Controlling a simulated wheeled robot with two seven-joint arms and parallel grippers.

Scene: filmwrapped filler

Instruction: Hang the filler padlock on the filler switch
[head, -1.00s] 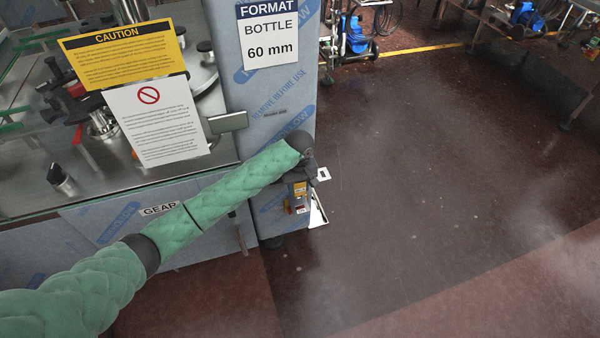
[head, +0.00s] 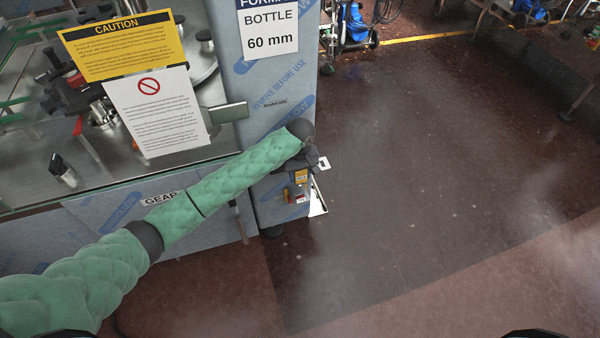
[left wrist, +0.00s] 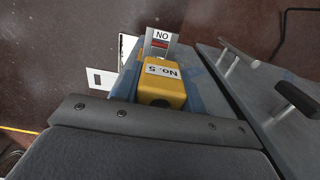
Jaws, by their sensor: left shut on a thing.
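The yellow padlock (left wrist: 162,83), labelled "No. 5" upside down in the left wrist view, is in the grip of my left gripper (head: 309,163). In the head view the padlock (head: 301,176) is a small yellow patch just below the gripper. The switch (left wrist: 159,43) is a grey part with a red piece and a small label, just beyond the padlock in the left wrist view. In the head view red shows on the switch (head: 299,198), below the padlock. The shackle is hidden, and I cannot tell whether padlock and switch touch. My right gripper is out of view.
The blue-filmed cabinet (head: 275,115) stands beside the gripper, with a "60 mm" sign (head: 268,30). A glass guard with a caution sign (head: 123,46) is to the left. A handle (left wrist: 295,98) sticks out from a panel. Open dark floor (head: 430,180) lies to the right.

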